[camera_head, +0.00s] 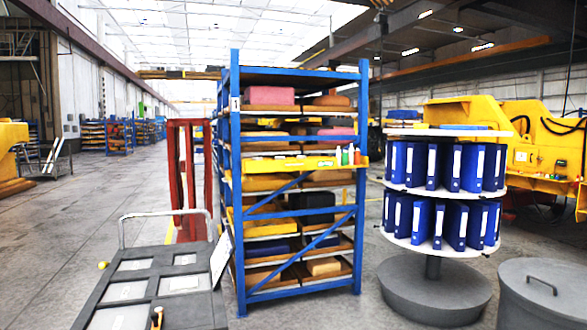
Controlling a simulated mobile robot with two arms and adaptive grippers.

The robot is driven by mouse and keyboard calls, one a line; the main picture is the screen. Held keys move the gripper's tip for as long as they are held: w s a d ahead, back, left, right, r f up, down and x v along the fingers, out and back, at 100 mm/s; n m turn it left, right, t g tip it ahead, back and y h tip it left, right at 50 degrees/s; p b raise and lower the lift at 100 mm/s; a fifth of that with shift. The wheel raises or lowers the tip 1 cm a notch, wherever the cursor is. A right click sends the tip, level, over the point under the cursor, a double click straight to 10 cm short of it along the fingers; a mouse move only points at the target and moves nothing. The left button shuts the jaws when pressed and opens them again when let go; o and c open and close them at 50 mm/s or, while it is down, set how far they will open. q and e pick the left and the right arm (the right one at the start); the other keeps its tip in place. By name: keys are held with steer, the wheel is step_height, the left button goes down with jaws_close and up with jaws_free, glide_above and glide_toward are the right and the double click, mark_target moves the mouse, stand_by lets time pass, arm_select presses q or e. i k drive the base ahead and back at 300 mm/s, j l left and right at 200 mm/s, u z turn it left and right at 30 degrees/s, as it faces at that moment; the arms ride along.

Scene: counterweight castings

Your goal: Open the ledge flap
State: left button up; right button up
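A blue shelving rack (237,200) stands upright in the middle, with blocks on several levels. A narrow yellow ledge (275,166) runs across its front at mid height, with small bottles (345,157) near its right end. I cannot tell whether this is the ledge with the flap. No part that is clearly a ledge flap can be made out, so I cannot tell if one is open or shut. Neither of my grippers shows in the head view.
A dark grey cart (191,309) with pale panels stands at the front left. A round two-tier stand (432,190) with blue binders is right of the rack. A grey lidded drum (545,295) is at the lower right. Open floor (60,235) lies at the left.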

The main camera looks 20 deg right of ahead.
mark_target(312, 164)
steer(key=i+l+z, duration=0.9)
steer(key=i, duration=0.45)
steer(key=i+z, duration=0.2)
steer(key=i, duration=0.5)
